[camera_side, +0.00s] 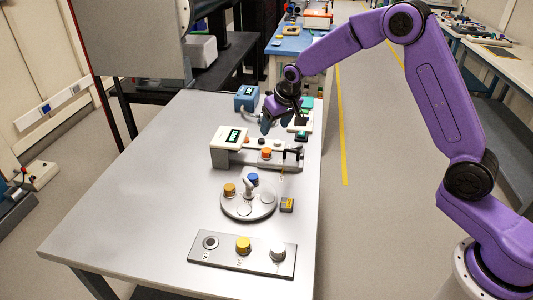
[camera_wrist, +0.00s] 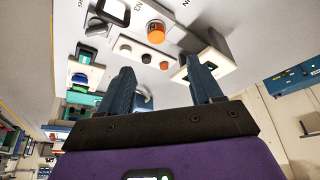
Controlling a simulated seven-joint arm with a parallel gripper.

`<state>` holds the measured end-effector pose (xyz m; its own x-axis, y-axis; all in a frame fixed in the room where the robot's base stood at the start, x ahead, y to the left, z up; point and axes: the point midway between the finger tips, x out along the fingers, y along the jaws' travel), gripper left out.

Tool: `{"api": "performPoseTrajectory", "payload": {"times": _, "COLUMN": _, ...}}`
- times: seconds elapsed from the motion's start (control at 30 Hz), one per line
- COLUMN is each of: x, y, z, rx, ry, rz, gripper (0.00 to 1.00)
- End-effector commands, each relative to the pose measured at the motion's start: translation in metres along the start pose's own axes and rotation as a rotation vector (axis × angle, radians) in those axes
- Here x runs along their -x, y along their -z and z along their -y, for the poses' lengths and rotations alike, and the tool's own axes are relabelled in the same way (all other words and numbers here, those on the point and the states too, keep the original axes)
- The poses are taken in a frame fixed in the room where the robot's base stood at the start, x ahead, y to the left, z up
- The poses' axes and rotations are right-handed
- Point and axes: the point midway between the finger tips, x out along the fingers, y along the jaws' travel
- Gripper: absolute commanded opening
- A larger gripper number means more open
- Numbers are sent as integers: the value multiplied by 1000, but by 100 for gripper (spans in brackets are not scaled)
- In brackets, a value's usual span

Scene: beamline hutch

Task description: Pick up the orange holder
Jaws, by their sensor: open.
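The orange holder (camera_side: 266,153) is a small round cap standing on a grey instrument base (camera_side: 288,163) on the table. In the wrist view the orange holder (camera_wrist: 155,33) appears near the top, above the gap between my fingers. My gripper (camera_side: 284,119) is over the far part of the table, behind the instrument, apart from the orange holder. In the wrist view my gripper (camera_wrist: 163,70) has its two blue fingers spread, with nothing held between them.
A white display box (camera_side: 230,138) stands at the base's left end; a black bracket (camera_side: 293,154) stands at its right. A round carousel (camera_side: 249,206) with yellow and blue holders and a front tray (camera_side: 222,258) are nearer. A blue box (camera_side: 246,93) stands behind. The table's left is clear.

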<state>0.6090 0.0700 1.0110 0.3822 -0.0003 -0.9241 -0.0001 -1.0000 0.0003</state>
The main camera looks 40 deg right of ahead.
Motion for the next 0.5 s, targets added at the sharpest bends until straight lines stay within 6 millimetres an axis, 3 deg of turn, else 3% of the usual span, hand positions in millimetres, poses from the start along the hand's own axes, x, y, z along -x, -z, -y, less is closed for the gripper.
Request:
{"api": "performPoseTrajectory", "payload": {"times": 0.3, "x": -55, "y": -1, "z": -1, "rx": 0, "ry": 0, "rz": 2, "gripper": 65}}
{"api": "performPoseTrajectory", "payload": {"times": 0.5, "x": -75, "y": 0, "z": 0, "rx": 1, "ry": 0, "rz": 0, "gripper": 65}}
